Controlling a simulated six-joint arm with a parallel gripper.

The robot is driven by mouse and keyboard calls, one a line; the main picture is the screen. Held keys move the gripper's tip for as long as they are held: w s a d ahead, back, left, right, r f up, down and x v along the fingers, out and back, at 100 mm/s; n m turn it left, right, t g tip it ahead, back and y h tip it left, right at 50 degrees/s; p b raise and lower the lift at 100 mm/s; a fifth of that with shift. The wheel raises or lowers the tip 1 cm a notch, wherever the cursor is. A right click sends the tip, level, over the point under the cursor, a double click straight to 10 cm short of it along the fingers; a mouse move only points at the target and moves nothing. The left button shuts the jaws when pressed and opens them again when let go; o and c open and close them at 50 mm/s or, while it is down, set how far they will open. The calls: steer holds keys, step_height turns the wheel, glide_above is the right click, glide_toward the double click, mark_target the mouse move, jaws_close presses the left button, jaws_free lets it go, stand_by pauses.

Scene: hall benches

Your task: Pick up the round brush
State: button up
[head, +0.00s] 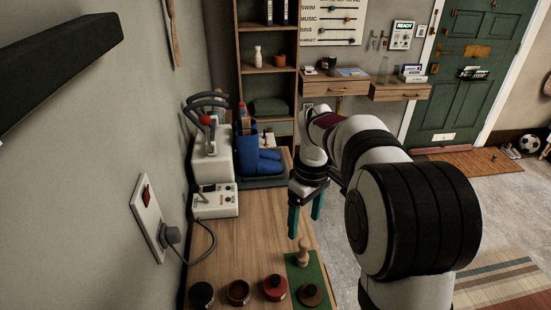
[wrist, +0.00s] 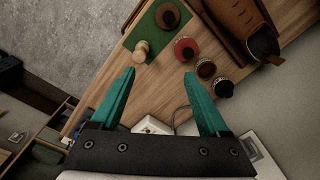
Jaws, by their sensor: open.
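A dark brown round piece with a knob on top (head: 311,294), which looks like the round brush, sits on the green mat (head: 293,262) at the near end of the bench. Its bristles are not visible. It also shows at the top of the wrist view (wrist: 168,15). A pale wooden peg-shaped piece (head: 303,251) stands upright on the same mat, and in the wrist view (wrist: 141,50) it lies beyond my left fingertip. My gripper (head: 304,226) is open and empty above the bench's right edge, behind the mat and apart from both pieces. Its teal fingers point down.
A red tin (head: 274,288), an open brown-filled tin (head: 238,292) and a black tin (head: 201,295) stand left of the mat. The mid-bench is clear.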

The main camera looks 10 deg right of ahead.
mark_target(303, 253)
steer(key=w+d+f+n, duration=0.2)
steer(key=w+f+n, duration=0.1)
steer(key=w+f, duration=0.15)
step_height(303, 253, down, 15)
steer(key=shift+s+a+r, duration=0.1)
steer(key=shift+a, duration=0.05)
jaws_close()
